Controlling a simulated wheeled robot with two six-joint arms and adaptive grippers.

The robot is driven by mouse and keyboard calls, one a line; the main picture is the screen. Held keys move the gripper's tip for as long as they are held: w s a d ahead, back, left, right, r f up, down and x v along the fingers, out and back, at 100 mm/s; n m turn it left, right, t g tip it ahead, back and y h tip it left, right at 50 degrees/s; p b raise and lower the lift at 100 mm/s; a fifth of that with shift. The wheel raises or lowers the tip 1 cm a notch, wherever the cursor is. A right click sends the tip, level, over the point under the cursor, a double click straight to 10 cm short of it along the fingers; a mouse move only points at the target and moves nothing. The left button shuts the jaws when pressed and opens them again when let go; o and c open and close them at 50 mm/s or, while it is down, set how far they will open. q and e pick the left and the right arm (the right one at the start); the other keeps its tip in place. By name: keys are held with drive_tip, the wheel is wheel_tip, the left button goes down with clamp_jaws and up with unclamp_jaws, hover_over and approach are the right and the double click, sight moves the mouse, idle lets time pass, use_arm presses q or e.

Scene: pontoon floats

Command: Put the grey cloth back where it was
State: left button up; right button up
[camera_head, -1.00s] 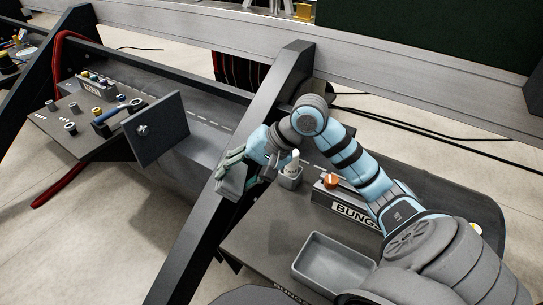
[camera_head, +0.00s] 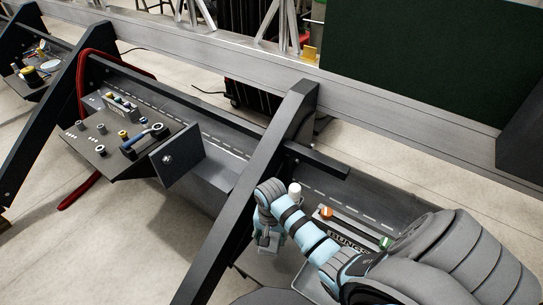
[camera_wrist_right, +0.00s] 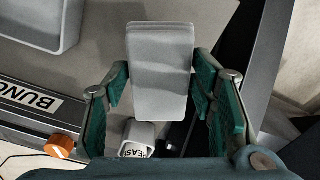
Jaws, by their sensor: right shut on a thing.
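The grey cloth (camera_wrist_right: 160,70) shows in the right wrist view as a pale, folded, block-like pad. My right gripper (camera_wrist_right: 161,78) is shut on it, with teal finger pads against its two sides. In the head view my right gripper (camera_head: 268,237) hangs over the near work panel, beside the dark slanted beam; the cloth is hard to make out there. The wrist view shows grey panel surface behind the cloth; I cannot tell the gap between them. My left gripper is not in view.
A shallow grey tray (camera_wrist_right: 38,22) lies near the cloth. A rack labelled BUNGS (camera_wrist_right: 35,103) holds an orange-capped bung (camera_wrist_right: 60,146). A small labelled holder (camera_wrist_right: 138,136) is close below the cloth. The slanted beam (camera_head: 255,185) stands left of my arm.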

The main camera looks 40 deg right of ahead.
sight(270, 248)
wheel_tip(270, 248, down, 8)
drive_tip(key=shift+r+b, duration=0.2)
drive_tip(key=shift+b, duration=0.95)
drive_tip(key=shift+r, duration=0.1)
drive_tip(key=o, duration=1.1)
wheel_tip(270, 248, up, 12)
drive_tip(key=p, duration=0.4)
drive_tip(key=shift+r+p, duration=0.1)
drive_tip(key=shift+p, duration=0.2)
